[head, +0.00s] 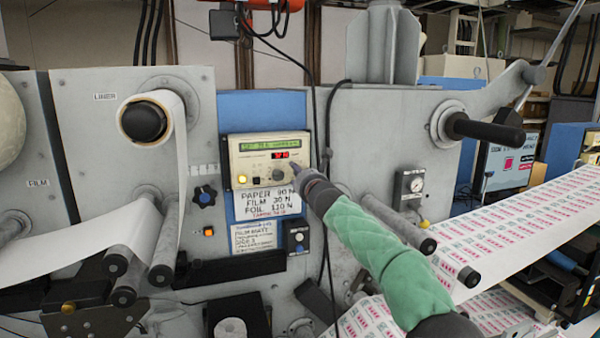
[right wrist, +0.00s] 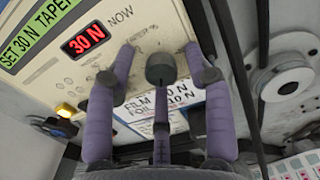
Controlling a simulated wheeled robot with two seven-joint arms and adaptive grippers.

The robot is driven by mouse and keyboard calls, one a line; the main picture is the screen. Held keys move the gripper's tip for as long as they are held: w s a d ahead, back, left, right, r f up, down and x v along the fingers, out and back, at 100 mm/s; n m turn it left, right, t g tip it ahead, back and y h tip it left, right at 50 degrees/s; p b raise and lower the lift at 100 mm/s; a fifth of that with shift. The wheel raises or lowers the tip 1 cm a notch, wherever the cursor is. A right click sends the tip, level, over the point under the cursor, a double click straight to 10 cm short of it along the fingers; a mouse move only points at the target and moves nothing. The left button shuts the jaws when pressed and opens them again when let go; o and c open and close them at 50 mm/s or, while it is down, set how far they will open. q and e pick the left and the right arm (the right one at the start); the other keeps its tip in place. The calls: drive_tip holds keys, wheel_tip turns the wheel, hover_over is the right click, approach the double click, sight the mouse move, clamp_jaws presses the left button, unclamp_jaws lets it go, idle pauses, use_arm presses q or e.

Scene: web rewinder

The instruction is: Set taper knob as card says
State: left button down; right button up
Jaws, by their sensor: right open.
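A cream control box (head: 268,160) has a green text display (head: 271,144) and a red readout (head: 281,154). In the right wrist view the red readout (right wrist: 88,41) shows 30 N beside NOW, and the green strip (right wrist: 38,35) reads SET 30 N TAPER, then is cut off. A dark round knob (right wrist: 160,68) sits low on the box, between the fingers of my open right gripper (right wrist: 159,48); contact cannot be told. In the head view this gripper (head: 298,168) is at the box's lower right. The printed card (head: 266,202) lists PAPER, FILM 30 N and FOIL; its red bottom line is unclear. My left gripper is out of view.
A handwritten sheet (head: 253,237) hangs below the card. A blue-centred star knob (head: 205,196) and a small black knob box (head: 297,236) are nearby. A dark cable hangs just right of the control box. Rollers (head: 165,262) and printed web (head: 520,215) flank the panel.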

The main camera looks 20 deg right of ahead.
drive_tip(key=shift+s+d+r, duration=0.1)
drive_tip(key=shift+s, duration=0.1)
drive_tip(key=shift+w, duration=0.1)
clamp_jaws()
drive_tip(key=shift+m, duration=0.3)
